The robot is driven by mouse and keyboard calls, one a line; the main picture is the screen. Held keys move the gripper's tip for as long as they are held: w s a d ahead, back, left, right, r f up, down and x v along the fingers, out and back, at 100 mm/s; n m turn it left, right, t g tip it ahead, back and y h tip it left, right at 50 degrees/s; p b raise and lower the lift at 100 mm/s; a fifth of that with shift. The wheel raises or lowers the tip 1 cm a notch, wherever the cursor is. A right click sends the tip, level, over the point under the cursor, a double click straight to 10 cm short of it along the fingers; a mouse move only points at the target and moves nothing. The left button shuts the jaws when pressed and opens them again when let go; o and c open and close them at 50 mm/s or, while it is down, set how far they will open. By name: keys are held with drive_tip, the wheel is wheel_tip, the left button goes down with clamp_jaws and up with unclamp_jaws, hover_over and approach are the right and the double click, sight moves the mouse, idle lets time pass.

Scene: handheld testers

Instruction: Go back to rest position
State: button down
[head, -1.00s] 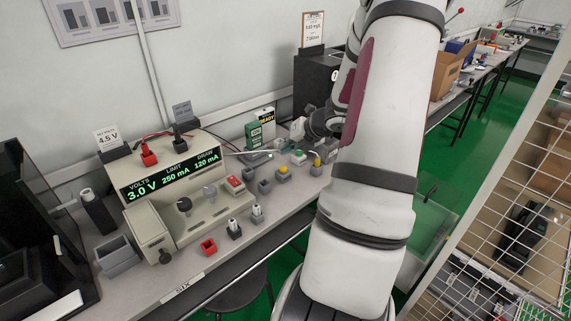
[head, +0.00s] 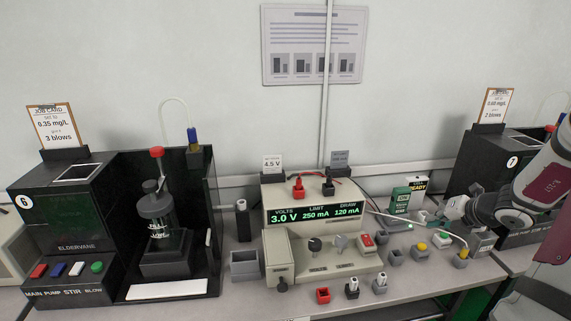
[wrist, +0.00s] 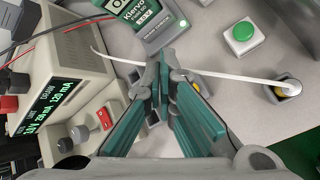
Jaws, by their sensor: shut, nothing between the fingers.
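My gripper (head: 447,210) is at the right in the head view, over the back right of the bench. It is shut and empty. In the wrist view its green-padded fingers (wrist: 164,70) meet at the tips, close below a green handheld tester (wrist: 160,22). The tester (head: 399,201) stands upright on the bench, left of my gripper. A thin white tube (wrist: 225,75) runs across the bench past the fingertips. I cannot tell whether the fingers touch it.
A beige power supply (head: 315,220) reading 3.0 V stands in the middle. A black station marked 6 (head: 65,210) is at left, another marked 7 (head: 490,150) at right. Small grey holders and a green button (wrist: 243,33) crowd the bench near my gripper.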

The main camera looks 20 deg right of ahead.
drive_tip(key=w+a+r+n+g+y+p, duration=0.1)
drive_tip(key=a+r+n+y+p, duration=0.1)
drive_tip(key=a+r+n, duration=0.95)
drive_tip(key=w+a+r+n+g+y+p, duration=0.15)
drive_tip(key=a+r+n, duration=0.35)
drive_tip(key=a+n, duration=0.75)
drive_tip(key=s+a+r+n+g+p, duration=0.1)
drive_tip(key=s+a+r+n, duration=0.2)
drive_tip(key=s+a+n, duration=0.35)
drive_tip(key=s+a+r+n+g+p, duration=0.1)
drive_tip(key=s+a+r+n+g, duration=0.2)
drive_tip(key=a, duration=0.7)
drive_tip(key=s+a+r+n+t+h+p, duration=0.1)
drive_tip(key=s+r+n+h, duration=0.1)
drive_tip(key=s+n, duration=1.1)
drive_tip(key=shift+a+r+p, duration=0.15)
drive_tip(key=shift+r+p, duration=0.2)
drive_tip(key=shift+r, duration=0.35)
